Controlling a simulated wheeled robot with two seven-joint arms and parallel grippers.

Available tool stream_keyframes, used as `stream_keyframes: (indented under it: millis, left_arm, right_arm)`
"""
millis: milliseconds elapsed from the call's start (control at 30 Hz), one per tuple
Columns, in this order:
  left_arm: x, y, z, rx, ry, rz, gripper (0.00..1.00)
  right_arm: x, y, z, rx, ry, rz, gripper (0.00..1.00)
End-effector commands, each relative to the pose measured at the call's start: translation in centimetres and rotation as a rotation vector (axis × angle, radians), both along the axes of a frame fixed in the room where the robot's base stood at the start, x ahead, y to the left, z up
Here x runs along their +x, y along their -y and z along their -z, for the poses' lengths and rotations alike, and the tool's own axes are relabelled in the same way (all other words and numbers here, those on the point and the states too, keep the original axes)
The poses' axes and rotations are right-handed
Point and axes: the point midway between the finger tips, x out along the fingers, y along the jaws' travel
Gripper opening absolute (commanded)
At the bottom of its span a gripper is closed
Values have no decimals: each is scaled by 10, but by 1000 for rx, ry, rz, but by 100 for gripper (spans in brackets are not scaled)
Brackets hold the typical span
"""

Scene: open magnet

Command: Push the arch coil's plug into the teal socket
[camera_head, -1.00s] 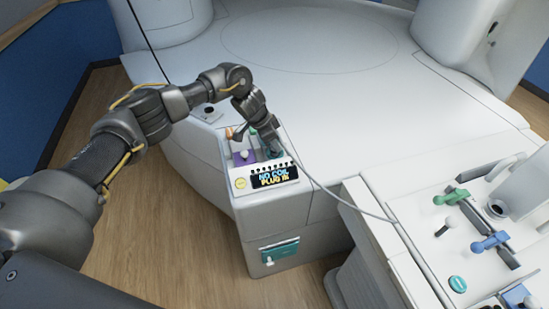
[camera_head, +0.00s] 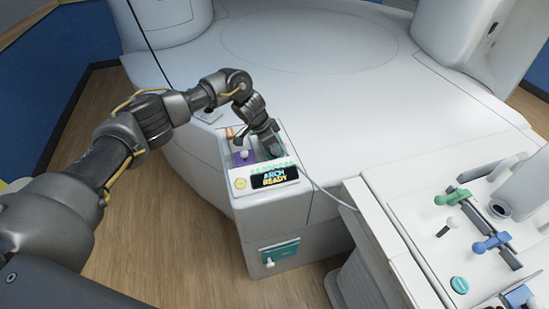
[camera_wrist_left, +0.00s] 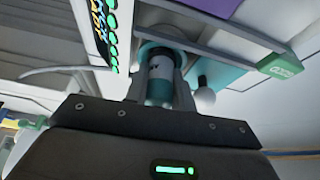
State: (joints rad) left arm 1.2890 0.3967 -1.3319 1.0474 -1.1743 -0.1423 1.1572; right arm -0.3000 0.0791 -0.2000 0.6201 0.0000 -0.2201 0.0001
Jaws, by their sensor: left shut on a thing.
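My left gripper (camera_head: 271,143) points down into the recessed socket panel (camera_head: 226,152) of the white console. The grey cable (camera_head: 325,193) runs from the gripper side to the right. The console display (camera_head: 274,178) reads "ARCH READY". The gripper hides most of the teal socket in the head view.
A yellow button (camera_head: 240,183) sits beside the display. A bench with green (camera_head: 453,197) and blue handles (camera_head: 491,243) stands right. The white bed surface behind is clear.

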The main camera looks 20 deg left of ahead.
Motion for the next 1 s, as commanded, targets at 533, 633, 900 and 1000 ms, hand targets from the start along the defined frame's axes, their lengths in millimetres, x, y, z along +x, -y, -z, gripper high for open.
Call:
stream_keyframes:
  millis: [533,633,900,1000]
  left_arm:
    - [0,-1,0,1,1,-2,50]
    - [0,-2,-3,0,2,-2,50]
    - [-9,-14,-41,-1,6,0,50]
    - [-14,-20,-59,0,5,1,50]
  right_arm:
    - [0,1,0,-1,0,0,36]
    - [0,1,1,-1,0,-1,36]
    - [0,1,7,-2,0,-1,36]
    - [0,1,10,-1,0,-1,36]
